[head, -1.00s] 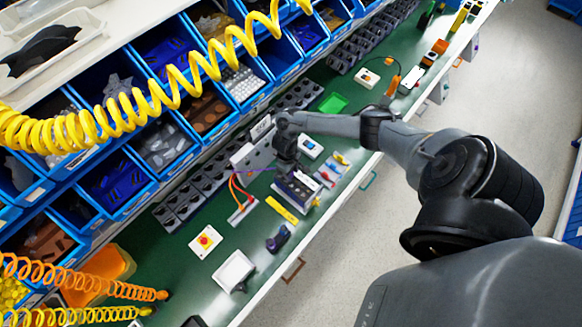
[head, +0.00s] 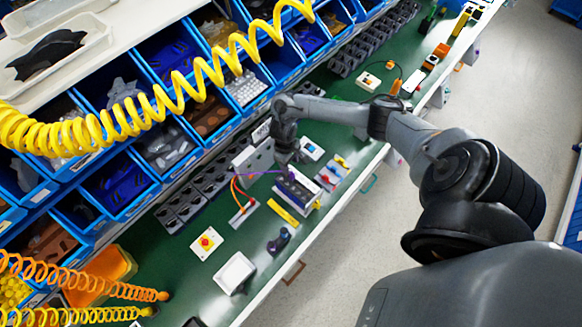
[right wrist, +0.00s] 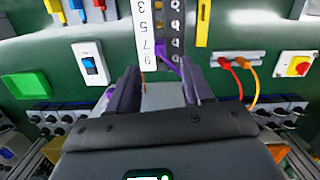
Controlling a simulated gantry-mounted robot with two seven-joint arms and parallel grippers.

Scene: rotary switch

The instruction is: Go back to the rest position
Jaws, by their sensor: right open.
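My right gripper (head: 283,157) is in the head view, pointing down above the middle of the green bench. It also shows in the right wrist view (right wrist: 158,80), with its two dark fingers apart and nothing held between them. A dark terminal block (head: 297,190) with a white numbered strip (right wrist: 145,35) lies just beyond the fingertips; a purple cable runs at its end. A rotary switch with a red knob on a yellow face (head: 206,243) sits on a white base to the left; it also shows in the right wrist view (right wrist: 297,64). My left gripper is not in view.
Red and orange cables run into a grey connector (head: 242,217). A blue rocker switch (right wrist: 91,63), a green tray (right wrist: 27,85) and a yellow bar (head: 283,212) lie nearby. Blue bins (head: 120,185) line the back, with a coiled yellow hose (head: 150,105) in front.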

